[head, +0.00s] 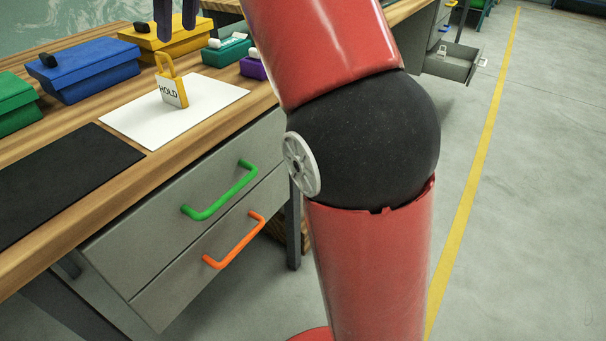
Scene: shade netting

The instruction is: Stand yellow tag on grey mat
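The yellow tag (171,92) has a looped top and a white face reading HOLD. It stands upright, slightly tilted in the picture, on a white mat (215,98) on the wooden bench. My gripper (177,32) shows at the top edge with two dark fingers apart and nothing between them. It is above the tag and clear of its loop. A very dark, nearly black or charcoal mat (62,182) lies bare at the bench's left front. I see no plainly grey mat; the dark one is the nearest to it.
Blue (85,70), yellow (165,38) and green (14,105) lidded boxes line the bench behind the mats. Teal (226,51) and purple (253,68) boxes sit right of them. Drawers with green (220,197) and orange (235,243) handles are under the bench. My red arm hides the middle.

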